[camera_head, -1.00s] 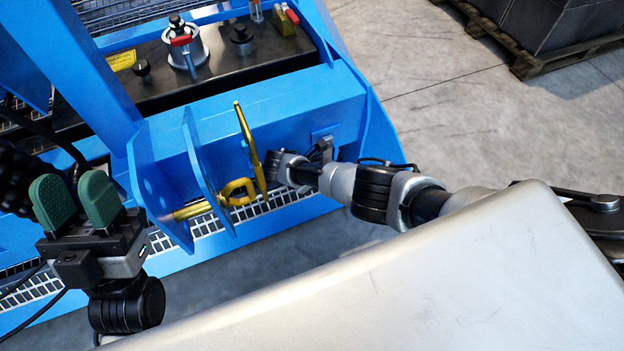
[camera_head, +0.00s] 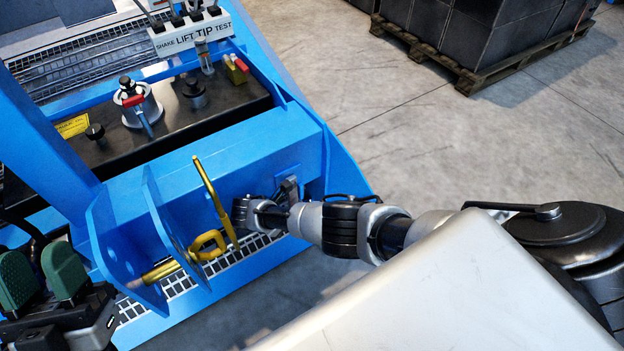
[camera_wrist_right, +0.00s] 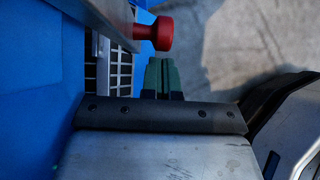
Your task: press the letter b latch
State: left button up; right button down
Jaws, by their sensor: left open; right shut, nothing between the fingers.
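In the right wrist view, a red round knob (camera_wrist_right: 155,33) sticks out beside a grey metal plate (camera_wrist_right: 100,17). My right gripper (camera_wrist_right: 163,76) is shut and empty, its green fingertips just below the knob in the picture; I cannot tell whether they touch it. No letter b is legible. In the head view, a small grey bracket (camera_head: 288,188) sits on the blue beam's face. My right arm reaches in beside it, and its fingertips are hidden there. My left gripper (camera_head: 45,278) is open and empty at the lower left, its green fingers upright.
A yellow lever (camera_head: 214,200) and yellow ring handle (camera_head: 207,245) stand close left of my right arm. Blue upright plates (camera_head: 165,220) are nearby. Bare floor (camera_head: 440,130) lies right, before a loaded pallet (camera_head: 480,70).

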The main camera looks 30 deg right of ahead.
pick_arm(q)
jog(key=w+a+f+g+y+p, duration=0.1)
jog(key=w+f+g+y+p, duration=0.35)
jog(key=f+g, duration=0.75)
jog(key=s+a+f+n+g+y+p, duration=0.1)
jog(key=s+a+f+g+y+p, duration=0.1)
jog(key=s+a+f+g+p, duration=0.3)
jog(key=s+f+g+y+p, duration=0.1)
jog(key=s+g+p, duration=0.1)
jog(key=s+g, duration=0.55)
jog(key=shift+p+x, duration=0.4)
jog(key=shift+x, duration=2.15)
pick_arm(e)
jog(key=s+d+r, duration=0.7)
jog(key=s+r, duration=0.2)
jog(key=r, duration=0.2)
jog(key=shift+d, duration=0.1)
